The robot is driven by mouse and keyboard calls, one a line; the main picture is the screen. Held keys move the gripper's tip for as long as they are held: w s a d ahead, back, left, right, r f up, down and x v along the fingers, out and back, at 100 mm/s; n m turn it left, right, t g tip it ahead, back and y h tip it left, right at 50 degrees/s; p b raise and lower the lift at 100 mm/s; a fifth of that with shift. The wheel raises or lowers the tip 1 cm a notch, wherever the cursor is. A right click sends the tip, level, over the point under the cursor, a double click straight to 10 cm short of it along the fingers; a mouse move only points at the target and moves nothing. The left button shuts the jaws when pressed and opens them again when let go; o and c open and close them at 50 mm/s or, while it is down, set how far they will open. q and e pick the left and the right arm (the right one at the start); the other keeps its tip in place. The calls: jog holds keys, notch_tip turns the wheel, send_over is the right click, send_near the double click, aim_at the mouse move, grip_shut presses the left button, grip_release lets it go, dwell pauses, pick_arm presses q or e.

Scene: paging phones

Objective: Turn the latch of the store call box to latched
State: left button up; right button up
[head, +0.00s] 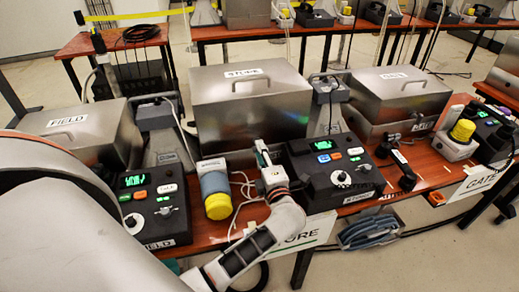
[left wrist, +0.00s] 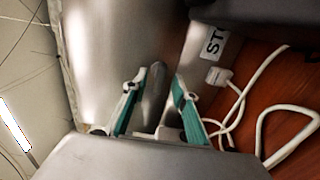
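The store call box (head: 250,108) is a large closed metal box with a STORE label on its lid, in the middle of the head view. My left gripper (head: 264,158) is at the lower front of this box. In the left wrist view its teal fingers (left wrist: 159,82) are apart, close to a shiny metal face. A darker grey upright piece (left wrist: 155,98), perhaps the latch, shows between the fingers; I cannot tell whether they touch it. The latch is not clear in the head view, where my gripper covers that area. My right gripper is not in view.
A black console (head: 336,170) stands right of my gripper, and a grey-and-yellow cylinder (head: 215,190) stands left. A white cable (left wrist: 236,100) lies beside the box. The field box (head: 85,135) and gate box (head: 398,95) flank it on the wooden table.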

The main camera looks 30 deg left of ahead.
pick_arm(q)
jog(key=shift+x, duration=1)
jog(key=shift+c, duration=0.4)
grip_shut()
